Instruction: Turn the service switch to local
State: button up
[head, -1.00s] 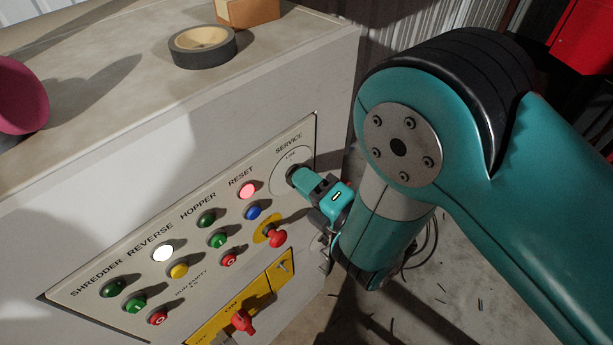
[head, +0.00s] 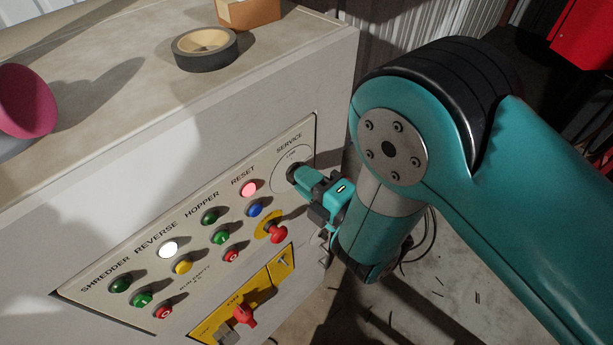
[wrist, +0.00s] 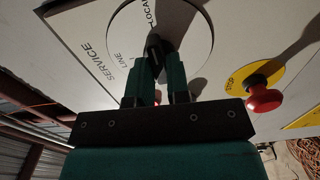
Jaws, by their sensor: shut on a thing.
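The service switch (wrist: 154,44) is a small dark knob on a round plate (wrist: 197,58) at the right end of the control panel. The plate carries the labels LINE and LOCAL. My gripper (wrist: 156,62) is shut on the knob, one teal finger on each side. In the head view my gripper (head: 299,175) reaches the switch from the right and hides most of it. The fingers cover much of the knob in both views, and I cannot tell which label it points to.
A red stop button (head: 278,233) on a yellow disc sits just below and left of my gripper. Several coloured push buttons and a red rotary handle (head: 244,314) fill the panel. A tape roll (head: 205,60) and a pink bowl-like object (head: 28,100) lie on the cabinet top.

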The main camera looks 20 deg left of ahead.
jog(key=shift+r, duration=0.1)
jog(key=o, duration=0.8)
jog(key=b+v, duration=0.5)
jog(key=v, duration=0.2)
